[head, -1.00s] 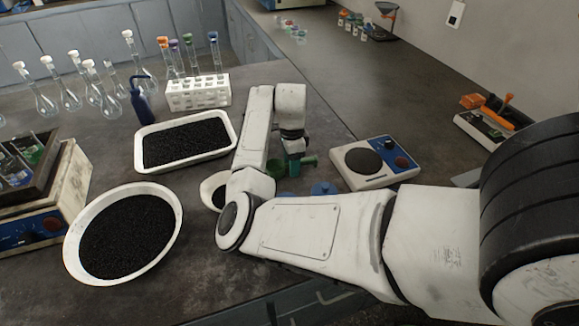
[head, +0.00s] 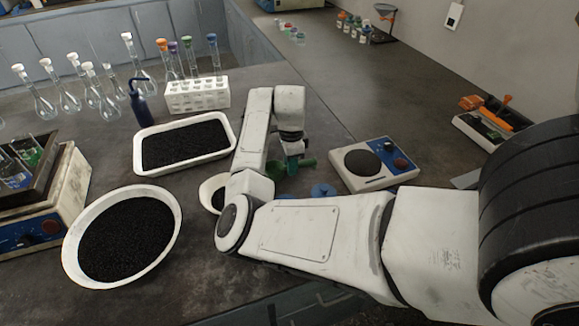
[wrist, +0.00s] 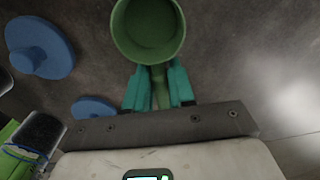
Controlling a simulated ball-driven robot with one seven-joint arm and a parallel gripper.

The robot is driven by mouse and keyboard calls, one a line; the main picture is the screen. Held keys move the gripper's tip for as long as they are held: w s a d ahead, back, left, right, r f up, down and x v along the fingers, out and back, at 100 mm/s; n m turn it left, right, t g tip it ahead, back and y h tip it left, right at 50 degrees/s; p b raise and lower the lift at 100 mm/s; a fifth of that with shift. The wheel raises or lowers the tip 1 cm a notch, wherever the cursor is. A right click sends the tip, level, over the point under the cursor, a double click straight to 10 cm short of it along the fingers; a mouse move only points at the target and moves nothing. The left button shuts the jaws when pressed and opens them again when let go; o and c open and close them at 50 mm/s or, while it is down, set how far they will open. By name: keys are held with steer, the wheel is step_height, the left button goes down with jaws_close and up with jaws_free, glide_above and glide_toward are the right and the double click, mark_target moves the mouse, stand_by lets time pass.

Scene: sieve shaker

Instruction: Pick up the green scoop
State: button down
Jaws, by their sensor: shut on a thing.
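The green scoop (wrist: 148,30) shows in the wrist view, with its round bowl at the top of the picture and its handle (wrist: 160,88) running down between the fingers. My gripper (wrist: 160,85) has teal fingers, which are shut on the handle from both sides. In the head view my gripper (head: 293,161) is left of the balance, and the scoop (head: 275,170) is partly hidden by my arm. I cannot tell whether the scoop touches the bench.
A balance (head: 374,162) stands right of my gripper. Blue discs (wrist: 40,46) lie close by. A small white bowl (head: 206,192), a tray of black grains (head: 140,158) and a large pan (head: 70,250) are to the left. A white rack (head: 198,96) stands behind.

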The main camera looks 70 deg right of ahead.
steer(key=shift+r, duration=0.1)
steer(key=shift+r, duration=0.55)
steer(key=s+a+r+p, duration=0.1)
steer(key=s+a+r, duration=0.7)
steer(key=s+r, duration=0.3)
steer(key=shift+a+r, duration=0.35)
steer(key=shift+a, duration=0.05)
steer(key=c, duration=1.5)
jaws_free()
jaws_close()
